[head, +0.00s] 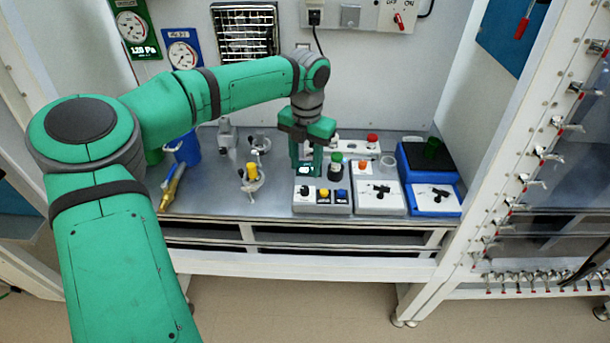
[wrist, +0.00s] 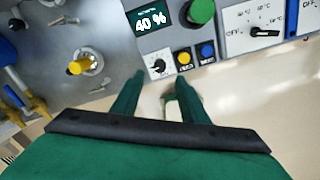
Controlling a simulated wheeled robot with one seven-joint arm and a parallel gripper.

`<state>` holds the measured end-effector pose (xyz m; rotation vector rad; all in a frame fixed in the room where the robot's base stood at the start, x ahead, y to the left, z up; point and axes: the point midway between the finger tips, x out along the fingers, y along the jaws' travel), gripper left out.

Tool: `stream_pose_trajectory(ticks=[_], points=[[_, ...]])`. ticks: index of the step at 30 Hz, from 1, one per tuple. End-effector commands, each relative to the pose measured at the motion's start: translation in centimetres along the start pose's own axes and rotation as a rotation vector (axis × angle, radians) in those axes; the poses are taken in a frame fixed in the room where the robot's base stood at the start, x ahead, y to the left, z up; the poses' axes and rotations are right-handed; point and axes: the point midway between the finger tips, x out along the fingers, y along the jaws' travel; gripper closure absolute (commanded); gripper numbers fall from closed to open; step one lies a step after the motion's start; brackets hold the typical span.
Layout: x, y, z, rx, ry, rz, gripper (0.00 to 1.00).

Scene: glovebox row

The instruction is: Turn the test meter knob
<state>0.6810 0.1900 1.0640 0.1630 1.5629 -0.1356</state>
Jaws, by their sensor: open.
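The test meter (head: 340,208) is a small grey box near the bench's front edge. Its black knob (head: 305,190) on a white dial shows in the wrist view (wrist: 158,67) with the pointer turned to one side. A dark display (wrist: 150,19) above the knob reads 40 %. A yellow button (wrist: 183,57) and a blue button (wrist: 206,50) sit right of the knob. My gripper (head: 306,168) is open and empty, its fingers pointing down over the meter. In the wrist view its fingertips (wrist: 159,78) lie either side of the knob, apparently apart from it; the exact height is unclear.
A green knob (wrist: 201,11) stands behind the meter. A white-topped box (head: 380,197) and a blue box (head: 434,199) stand to its right. A yellow-topped valve (head: 252,172) stands left, with bare bench (head: 220,198) between. A red button (head: 372,140) is behind.

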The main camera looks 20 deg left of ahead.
Motion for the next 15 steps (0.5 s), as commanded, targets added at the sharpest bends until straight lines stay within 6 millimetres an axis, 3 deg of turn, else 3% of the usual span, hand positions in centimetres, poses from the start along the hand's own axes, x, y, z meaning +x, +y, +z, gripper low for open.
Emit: stream_pose_trajectory(ticks=[6,15], points=[[-2.3,0.0,0.0,0.001,-0.001,0.0,0.6],[-2.7,0.0,0.0,0.001,0.001,0.0,0.6]])
